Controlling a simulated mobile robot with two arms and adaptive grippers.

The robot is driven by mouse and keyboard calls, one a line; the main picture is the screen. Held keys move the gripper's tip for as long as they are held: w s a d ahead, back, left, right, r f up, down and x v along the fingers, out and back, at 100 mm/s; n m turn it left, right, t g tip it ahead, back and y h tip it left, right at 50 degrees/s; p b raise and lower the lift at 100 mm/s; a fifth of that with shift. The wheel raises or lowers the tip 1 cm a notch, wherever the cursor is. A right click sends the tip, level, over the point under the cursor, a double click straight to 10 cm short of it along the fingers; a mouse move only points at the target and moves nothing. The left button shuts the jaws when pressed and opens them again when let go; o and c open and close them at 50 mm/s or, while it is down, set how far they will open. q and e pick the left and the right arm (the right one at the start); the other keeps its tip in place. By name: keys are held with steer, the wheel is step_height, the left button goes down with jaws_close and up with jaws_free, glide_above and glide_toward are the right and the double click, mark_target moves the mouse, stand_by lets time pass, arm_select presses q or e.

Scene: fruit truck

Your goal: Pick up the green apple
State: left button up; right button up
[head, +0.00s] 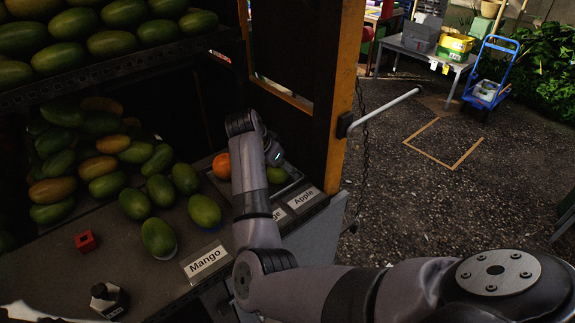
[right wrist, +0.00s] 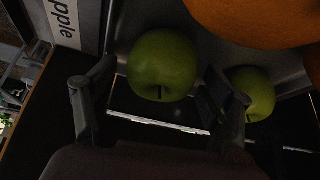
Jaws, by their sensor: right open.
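A green apple (right wrist: 162,66) lies in a grey metal tray and shows between and just beyond the fingers of my right gripper (right wrist: 160,84). The gripper is open, with one finger on each side of the apple's near part; I cannot tell whether they touch it. A second green apple (right wrist: 250,93) lies to the right, outside the right finger and partly hidden by it. In the head view my right gripper (head: 274,156) is over the tray, its fingers mostly hidden, with a green apple (head: 276,175) just below it. My left gripper is not in view.
An orange (head: 221,166) lies beside my right arm; it also shows close to the apples in the right wrist view (right wrist: 262,18). The Apple label (head: 303,197) is on the tray's front edge. Several mangoes (head: 160,190) lie left. A wooden post (head: 343,100) stands behind.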

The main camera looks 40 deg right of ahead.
steer(key=shift+d+f, duration=0.2)
steer(key=shift+s+a+r, duration=0.1)
steer(key=shift+a+r, duration=0.05)
steer(key=shift+a, duration=0.15)
steer(key=shift+s+a+r, duration=0.15)
steer(key=shift+a+r, duration=0.2)
steer(key=shift+a, duration=0.45)
steer(key=c, duration=0.5)
steer(key=shift+d+f, duration=0.1)
steer(key=shift+d, duration=0.15)
steer(key=shift+c, duration=0.6)
steer(key=shift+d, duration=0.15)
steer(key=c, duration=0.3)
steer(key=shift+c, duration=2.4)
steer(key=shift+r, duration=0.3)
arm_select(q)
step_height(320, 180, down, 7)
steer(key=b, duration=0.6)
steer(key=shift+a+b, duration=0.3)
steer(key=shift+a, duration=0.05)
arm_select(e)
step_height(320, 180, up, 20)
steer(key=shift+f, duration=0.2)
